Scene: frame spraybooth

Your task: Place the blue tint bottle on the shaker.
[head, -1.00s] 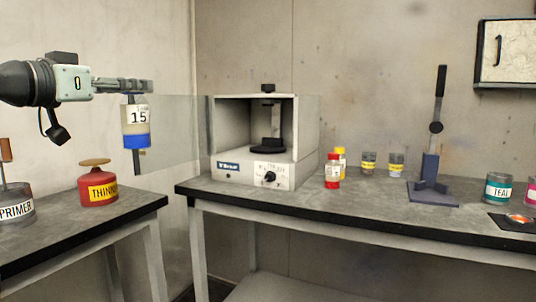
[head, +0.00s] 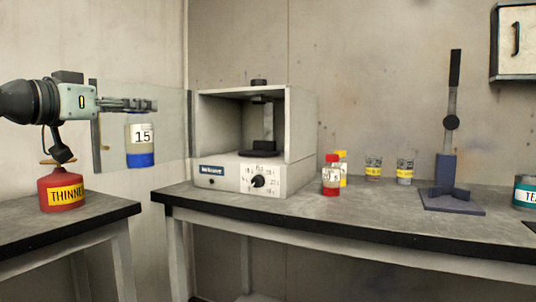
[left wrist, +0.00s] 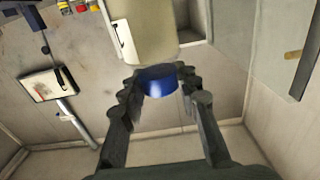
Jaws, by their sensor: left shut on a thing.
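The blue tint bottle (head: 141,134) is a clear bottle marked 15 with a blue band at its bottom. It hangs upright below my left gripper (head: 148,105), well above the floor and left of the shaker. In the left wrist view, the gripper's fingers are shut around a blue cap, with the pale bottle body (left wrist: 146,35) beyond it. The shaker (head: 245,176) is a pale box with a dial and an open-fronted chamber. Its dark round platform (head: 262,153) is empty, beneath a clamp on a post. My right gripper is not in view.
A clear panel (head: 173,125) stands by the bottle, left of the shaker. A red thinner can (head: 63,192) is on the left table. Right of the shaker are a red-capped bottle (head: 331,177), a yellow-capped bottle, two jars and a lever press (head: 449,178). The bench front is clear.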

